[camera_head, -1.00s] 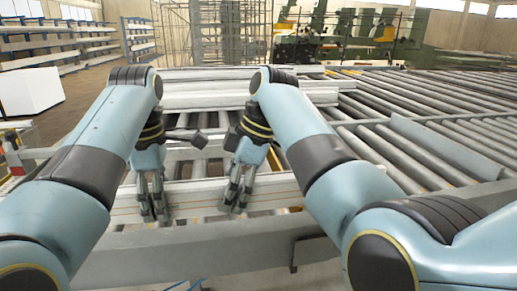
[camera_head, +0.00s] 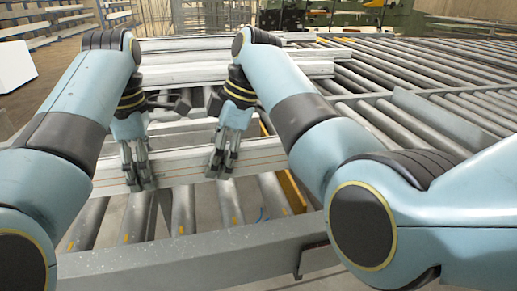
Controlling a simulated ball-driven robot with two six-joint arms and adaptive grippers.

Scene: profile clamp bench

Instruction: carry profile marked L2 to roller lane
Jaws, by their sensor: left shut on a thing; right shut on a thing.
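A long pale grey-white profile (camera_head: 180,167) with thin orange-brown lines lies crosswise in front of me. My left gripper (camera_head: 140,184) is shut on it towards its left end. My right gripper (camera_head: 221,172) is shut on it further right. The profile is over grey rollers (camera_head: 183,212) that run towards me; I cannot tell whether it touches them. No L2 mark can be read. Beyond the grippers, more pale profiles (camera_head: 185,72) lie side by side at the back. A wide bed of rollers (camera_head: 440,80) stretches to the right.
A grey front beam (camera_head: 200,258) runs across below the rollers. A raised grey plate (camera_head: 437,118) stands among the rollers on the right. A white block (camera_head: 14,66) and storage racks (camera_head: 60,22) stand at the far left. Green machinery (camera_head: 345,14) is at the back.

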